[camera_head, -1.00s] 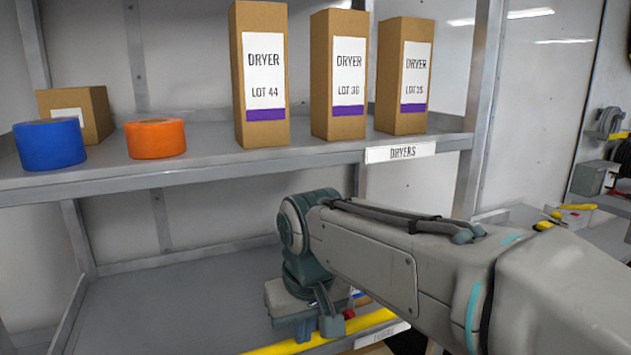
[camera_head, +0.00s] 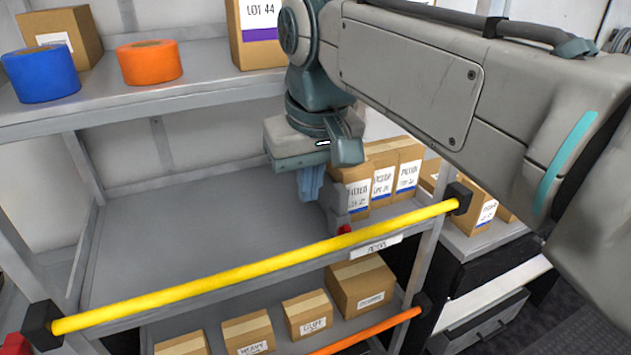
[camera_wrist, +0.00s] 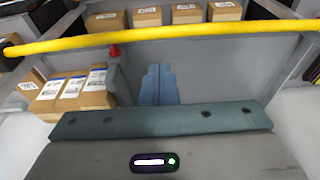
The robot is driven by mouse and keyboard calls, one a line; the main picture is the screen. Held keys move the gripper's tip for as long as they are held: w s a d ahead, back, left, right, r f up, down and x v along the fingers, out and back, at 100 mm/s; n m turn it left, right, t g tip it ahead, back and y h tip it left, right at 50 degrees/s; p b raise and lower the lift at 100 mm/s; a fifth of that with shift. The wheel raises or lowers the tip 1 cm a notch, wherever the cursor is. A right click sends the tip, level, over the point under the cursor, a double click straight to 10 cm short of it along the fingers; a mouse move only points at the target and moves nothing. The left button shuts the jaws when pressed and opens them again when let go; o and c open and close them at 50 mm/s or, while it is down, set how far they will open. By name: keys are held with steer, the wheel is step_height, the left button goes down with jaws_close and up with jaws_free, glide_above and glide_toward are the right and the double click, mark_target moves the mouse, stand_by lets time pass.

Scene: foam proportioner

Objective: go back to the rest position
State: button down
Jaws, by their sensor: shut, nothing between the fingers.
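My gripper (camera_head: 311,192) hangs over the middle shelf (camera_head: 190,215), behind the yellow bar (camera_head: 250,267) and left of a row of boxes (camera_head: 382,178). Its blue fingers point down and are together, with nothing held. My arm reaches in from the right and hides part of the upper shelf.
The yellow bar crosses the front of the middle shelf, near a small red part (camera_head: 344,229). An orange bar (camera_head: 370,331) lies lower, by several boxes (camera_head: 306,313). Blue (camera_head: 40,72) and orange (camera_head: 149,62) rolls stand on the upper shelf. The middle shelf's left is clear.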

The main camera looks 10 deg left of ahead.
steer(key=s+d+f+m, duration=0.3)
steer(key=d+f, duration=0.6)
steer(key=d, duration=0.2)
steer(key=s+d+f+m+h+p, duration=0.1)
steer(key=s+d+f+m, duration=0.1)
steer(key=d+f, duration=0.8)
steer(key=shift+s+d+m+t, duration=0.35)
steer(key=shift+s+m+t, duration=0.05)
steer(key=shift+m, duration=0.3)
